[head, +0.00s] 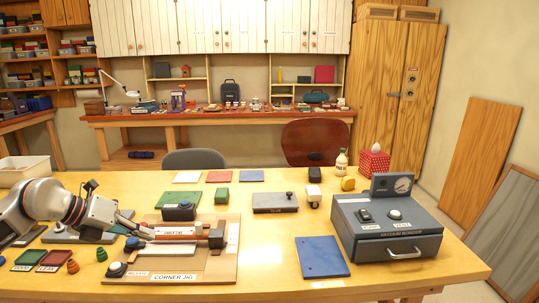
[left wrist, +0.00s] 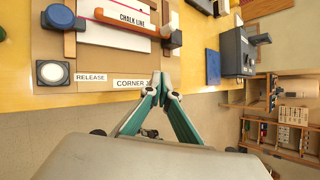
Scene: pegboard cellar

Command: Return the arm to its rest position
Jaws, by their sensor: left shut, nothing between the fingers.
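My left arm reaches in from the left in the head view. Its gripper (head: 140,232) is over the left part of the corner jig board (head: 215,268). In the left wrist view the two fingers of this gripper (left wrist: 162,85) come together at the tips, shut and empty, beside the "CORNER JIG" label. The jig holds a white "CHALK LINE" piece (left wrist: 118,12) between wooden and orange parts. A round release button (left wrist: 52,72) sits at the jig's corner. My right gripper shows in neither view.
The yellow table (head: 350,205) carries a grey vacuum box (head: 385,235), a blue plate (head: 322,257), a grey block (head: 275,202) and a bottle (head: 341,164). Two chairs stand behind.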

